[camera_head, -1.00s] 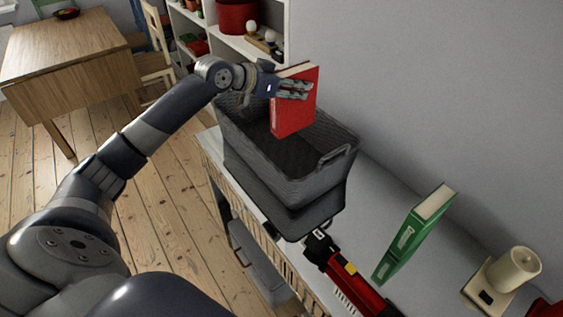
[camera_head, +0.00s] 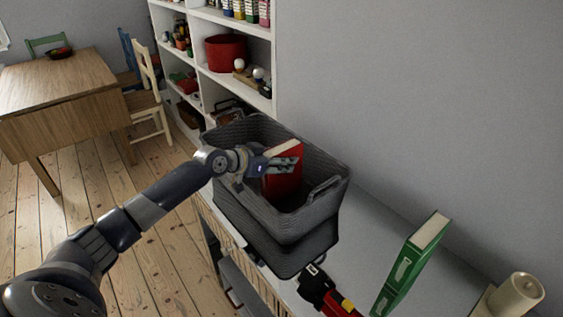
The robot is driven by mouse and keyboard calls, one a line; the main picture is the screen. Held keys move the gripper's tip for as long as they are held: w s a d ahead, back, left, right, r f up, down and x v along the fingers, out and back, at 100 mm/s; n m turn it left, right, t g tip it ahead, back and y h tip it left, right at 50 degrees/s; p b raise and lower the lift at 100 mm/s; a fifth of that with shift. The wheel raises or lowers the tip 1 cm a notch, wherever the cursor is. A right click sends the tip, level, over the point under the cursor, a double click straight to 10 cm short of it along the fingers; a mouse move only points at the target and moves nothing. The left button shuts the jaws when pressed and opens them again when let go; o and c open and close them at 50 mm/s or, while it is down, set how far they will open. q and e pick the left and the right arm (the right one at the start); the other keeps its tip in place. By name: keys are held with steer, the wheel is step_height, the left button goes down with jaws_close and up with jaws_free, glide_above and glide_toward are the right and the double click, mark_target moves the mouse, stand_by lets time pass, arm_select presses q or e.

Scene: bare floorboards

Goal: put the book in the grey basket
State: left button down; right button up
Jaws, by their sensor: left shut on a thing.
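The red book (camera_head: 287,180) is held upright by my left gripper (camera_head: 284,164), which is shut on it. The book's lower part is inside the opening of the grey basket (camera_head: 318,215), below the rim, and its top edge stands near rim height. Whether the book touches the basket's bottom cannot be seen. The grey basket stands on a white-topped cabinet (camera_head: 375,262) against the wall, with what looks like another grey basket below it. My right gripper is not in view.
A green book (camera_head: 410,265) stands on the cabinet to the right, near a cream cylindrical object (camera_head: 515,296). A red and black tool (camera_head: 325,295) lies in front of the basket. White shelves (camera_head: 277,60) stand behind; a wooden table (camera_head: 62,95) is at far left.

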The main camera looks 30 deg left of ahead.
arm_select(q)
steer(key=shift+f, duration=0.25)
steer(key=c, duration=1.1)
jaws_free()
steer(key=shift+f, duration=0.2)
steer(key=shift+b+v, duration=0.75)
steer(key=shift+v, duration=5.3)
steer(key=shift+d+r, duration=0.1)
